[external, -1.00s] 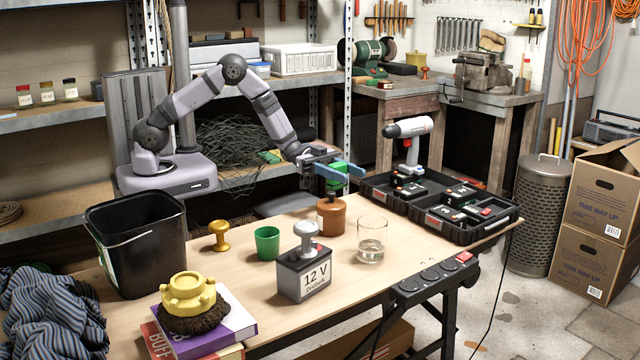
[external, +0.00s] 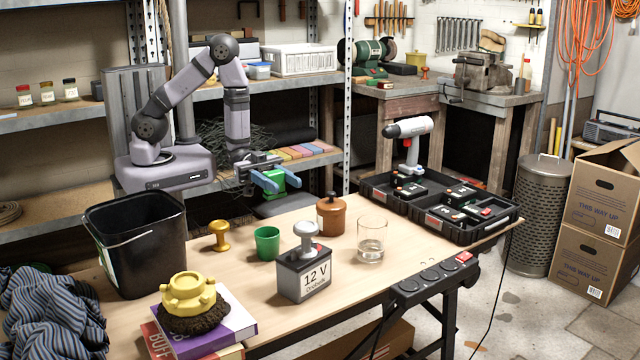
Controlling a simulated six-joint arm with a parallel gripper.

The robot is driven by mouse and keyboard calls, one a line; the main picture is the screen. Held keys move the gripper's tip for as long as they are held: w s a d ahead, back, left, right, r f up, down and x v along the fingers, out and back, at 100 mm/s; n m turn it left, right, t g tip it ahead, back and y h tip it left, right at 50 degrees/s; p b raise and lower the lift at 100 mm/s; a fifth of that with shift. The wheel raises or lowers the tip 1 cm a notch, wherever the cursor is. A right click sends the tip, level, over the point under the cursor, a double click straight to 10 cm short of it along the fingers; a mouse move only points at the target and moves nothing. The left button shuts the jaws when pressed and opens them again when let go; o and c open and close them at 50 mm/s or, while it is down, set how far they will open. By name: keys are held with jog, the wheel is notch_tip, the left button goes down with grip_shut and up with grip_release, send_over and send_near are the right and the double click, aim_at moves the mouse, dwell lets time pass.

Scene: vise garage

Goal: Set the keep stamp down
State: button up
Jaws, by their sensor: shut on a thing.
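My gripper (external: 270,180), with blue fingers, is shut on a green block-like thing (external: 286,178), which fits the keep stamp. No word on it can be read, and the fingers hide part of it. It is held in the air above the back edge of the wooden table (external: 345,290), behind the green cup. A yellow stamp-shaped thing (external: 220,236) stands on the table left of the green cup (external: 267,242). A grey-handled stamp-shaped thing (external: 306,240) stands on top of the 12 V battery (external: 304,275).
A brown lidded jar (external: 331,217) and a glass (external: 371,240) stand right of the cup. A black bucket (external: 140,250) is at the left, and a black tool case (external: 385,205) is at the right. Bare table lies around the cup and before the jar.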

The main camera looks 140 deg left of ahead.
jog(key=shift+f+b, duration=0.5)
jog(key=shift+f, duration=4.35)
jog(key=shift+f, duration=0.1)
jog(key=shift+f, duration=0.15)
jog(key=o, duration=1.1)
jog(key=shift+c, duration=0.2)
jog(key=shift+r, duration=0.25)
jog(key=s+b, duration=0.1)
jog(key=s, duration=1.1)
jog(key=shift+a, duration=0.1)
